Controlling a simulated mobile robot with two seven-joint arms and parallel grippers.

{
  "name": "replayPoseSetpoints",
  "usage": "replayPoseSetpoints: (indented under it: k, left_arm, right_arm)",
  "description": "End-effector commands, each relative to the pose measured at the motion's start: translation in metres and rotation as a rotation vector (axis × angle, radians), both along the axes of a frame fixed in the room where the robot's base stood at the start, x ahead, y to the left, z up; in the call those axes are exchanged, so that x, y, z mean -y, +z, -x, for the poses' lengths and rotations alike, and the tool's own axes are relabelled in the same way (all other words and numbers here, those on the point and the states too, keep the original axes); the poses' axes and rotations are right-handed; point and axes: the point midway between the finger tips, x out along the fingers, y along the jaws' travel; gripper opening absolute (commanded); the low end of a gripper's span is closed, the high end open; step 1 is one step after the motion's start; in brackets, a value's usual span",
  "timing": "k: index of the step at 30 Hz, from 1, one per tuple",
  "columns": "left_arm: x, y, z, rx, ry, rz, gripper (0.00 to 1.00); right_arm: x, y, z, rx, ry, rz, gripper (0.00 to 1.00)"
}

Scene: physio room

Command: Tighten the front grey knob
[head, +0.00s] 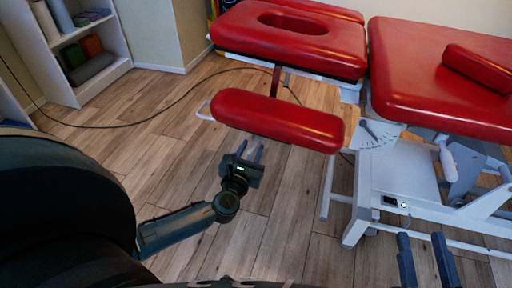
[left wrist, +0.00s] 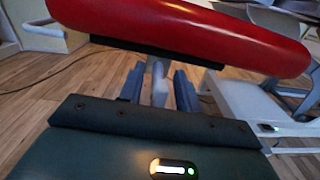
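A light grey piece (left wrist: 160,82), possibly the front grey knob or its post, shows in the left wrist view under the red armrest pad (left wrist: 190,30). It stands between the two fingers of my left gripper (left wrist: 158,88), with small gaps visible on both sides. In the head view my left gripper (head: 250,152) is just below the front red armrest pad (head: 277,120), and the grey piece is hidden there. My right gripper (head: 426,262) is at the bottom right, with its fingers apart and nothing between them.
The red treatment couch (head: 445,75) has a face-hole headrest (head: 290,38) and a white frame (head: 395,180). A white angle plate (head: 376,134) with a lever is right of the pad. A dark cable (head: 150,118) crosses the wooden floor. A white shelf (head: 90,30) stands back left.

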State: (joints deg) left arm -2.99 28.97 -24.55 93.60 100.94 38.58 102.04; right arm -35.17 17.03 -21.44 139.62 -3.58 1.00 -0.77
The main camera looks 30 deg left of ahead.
Motion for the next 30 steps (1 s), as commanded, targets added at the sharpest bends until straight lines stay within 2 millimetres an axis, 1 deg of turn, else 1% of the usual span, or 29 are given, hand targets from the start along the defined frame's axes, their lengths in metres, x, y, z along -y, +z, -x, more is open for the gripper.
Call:
replayPoseSetpoints:
  k: [5, 6, 18, 30]
  left_arm:
    - [0.0001, 0.0002, 0.0, 0.0, 0.0, 0.001, 0.34]
    - [0.0001, 0.0002, 0.0, 0.0, 0.0, 0.001, 0.32]
    - [0.0, 0.0, 0.0, 0.0, 0.0, 0.0, 0.0]
    - [0.0002, 0.0004, -0.0002, -0.006, 0.001, -0.023, 0.0]
  right_arm:
    - [-0.0003, 0.0011, 0.0003, 0.001, 0.001, -0.002, 0.36]
    - [-0.0003, 0.0011, 0.0003, 0.001, 0.001, -0.002, 0.36]
    - [-0.0005, 0.001, 0.0001, 0.001, 0.001, -0.002, 0.36]
    - [-0.0005, 0.0014, -0.0003, 0.001, 0.001, 0.005, 0.36]
